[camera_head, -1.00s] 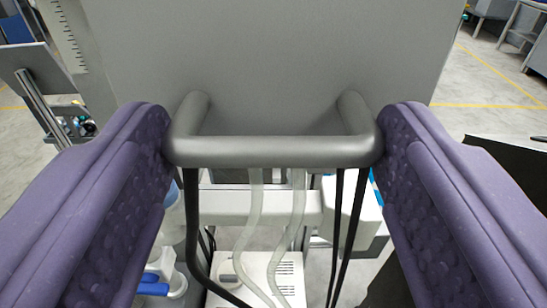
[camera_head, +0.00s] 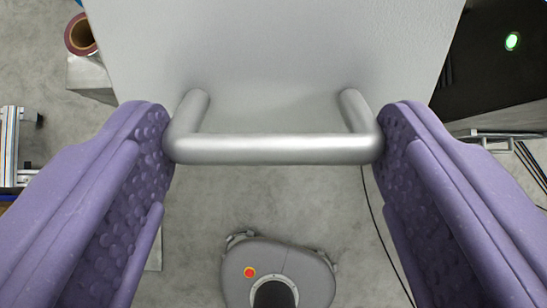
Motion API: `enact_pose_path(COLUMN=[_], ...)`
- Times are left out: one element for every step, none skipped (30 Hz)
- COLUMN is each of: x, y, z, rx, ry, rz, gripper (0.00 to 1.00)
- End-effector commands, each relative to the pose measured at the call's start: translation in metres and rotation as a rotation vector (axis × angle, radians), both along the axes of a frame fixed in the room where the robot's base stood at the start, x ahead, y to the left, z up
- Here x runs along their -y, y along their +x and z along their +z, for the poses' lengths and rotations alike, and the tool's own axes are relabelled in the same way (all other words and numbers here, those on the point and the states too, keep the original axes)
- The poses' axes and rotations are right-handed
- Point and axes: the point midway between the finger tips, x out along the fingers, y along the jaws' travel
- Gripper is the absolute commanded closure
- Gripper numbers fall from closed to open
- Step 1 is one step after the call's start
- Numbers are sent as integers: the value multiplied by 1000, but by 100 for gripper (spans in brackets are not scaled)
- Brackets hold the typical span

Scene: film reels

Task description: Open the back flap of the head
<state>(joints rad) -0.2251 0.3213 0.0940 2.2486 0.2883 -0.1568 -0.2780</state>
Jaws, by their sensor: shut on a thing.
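A pale grey flap panel (camera_head: 275,50) fills the upper middle of the view. A grey U-shaped bar handle (camera_head: 275,149) stands out from the panel near its lower edge. My gripper (camera_head: 274,150) has two purple, dimpled fingers, one at each end of the handle. It is shut on the handle lengthwise, with both fingertips touching its ends. The rest of the head behind the panel is hidden.
My base (camera_head: 278,275) shows below on the grey concrete floor (camera_head: 215,215). A reel or roll (camera_head: 82,35) sits on a grey block at the upper left. A dark box with a green light (camera_head: 512,41) is at the upper right. A thin cable runs down the floor.

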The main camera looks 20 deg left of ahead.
Motion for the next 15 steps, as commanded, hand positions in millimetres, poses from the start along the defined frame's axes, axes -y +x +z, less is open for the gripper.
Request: enact_pose_path(x=[0, 0, 0, 1, 1, 1, 1, 1, 1, 1, 1, 1, 1, 1, 1], y=[-1, -1, -1, -2, -2, -2, -2, -2, -2, -2, -2, -2, -2, -2, -2], z=[7, 8, 10, 12, 13, 14, 15, 16, 17, 17, 18, 18, 19, 19, 19], rx=[6, 8, 9, 10, 11, 12, 13, 14, 15, 15, 16, 17, 17, 18, 19], ry=[1, 2, 1, 1, 2, 2, 2, 3, 3, 3, 3, 3, 3, 4, 4], rz=[1, 1, 0, 0, 0, 0, 0, 0, 0, 0, 0, 0, 0, 0, 0], gripper=[83, 83, 83, 83, 83, 82, 82, 82, 82, 82, 82, 83, 83, 83, 83])
